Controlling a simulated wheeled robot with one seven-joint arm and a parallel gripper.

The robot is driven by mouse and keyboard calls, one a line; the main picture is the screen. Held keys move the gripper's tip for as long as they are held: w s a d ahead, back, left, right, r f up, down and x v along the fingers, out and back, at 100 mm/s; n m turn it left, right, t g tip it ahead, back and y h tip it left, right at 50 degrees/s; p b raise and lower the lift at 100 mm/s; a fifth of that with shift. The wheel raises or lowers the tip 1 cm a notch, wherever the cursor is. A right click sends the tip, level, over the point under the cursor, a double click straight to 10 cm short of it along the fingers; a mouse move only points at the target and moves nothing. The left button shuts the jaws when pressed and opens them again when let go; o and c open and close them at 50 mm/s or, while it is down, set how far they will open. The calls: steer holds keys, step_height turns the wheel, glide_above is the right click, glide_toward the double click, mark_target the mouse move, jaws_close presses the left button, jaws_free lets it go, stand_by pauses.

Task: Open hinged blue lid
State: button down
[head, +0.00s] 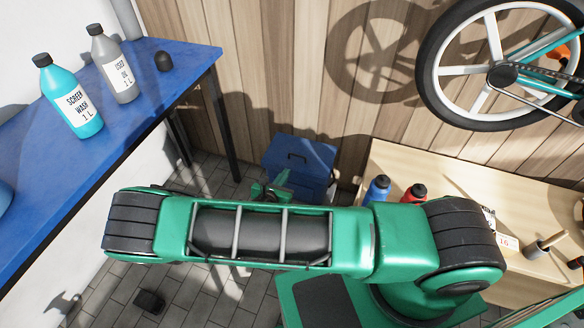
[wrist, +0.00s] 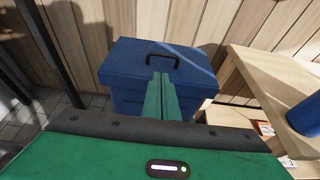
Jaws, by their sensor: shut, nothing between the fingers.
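The blue lid (wrist: 135,64) sits closed and flat on top of a blue box (wrist: 126,101) against the wooden wall. A black handle (wrist: 162,56) stands up on the lid near its back. In the head view the lid (head: 303,155) and the box (head: 290,186) show beyond my green arm, which hides the lower part of the box. My gripper (wrist: 160,76) is shut and empty. In the wrist view its fingertips lie over the middle of the lid, just in front of the handle; I cannot tell whether they touch. In the head view my gripper (head: 281,178) is small, in front of the box.
A wooden workbench (head: 395,160) stands right of the box, with a blue bottle (head: 377,189) and a red bottle (head: 415,193). A blue table (head: 130,98) with bottles stands at left. A bicycle wheel (head: 427,75) hangs at upper right. Tiled floor (head: 190,300) is mostly free.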

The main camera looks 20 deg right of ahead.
mark_target(292, 167)
steer(key=x, duration=0.9)
steer(key=shift+w+f, duration=0.1)
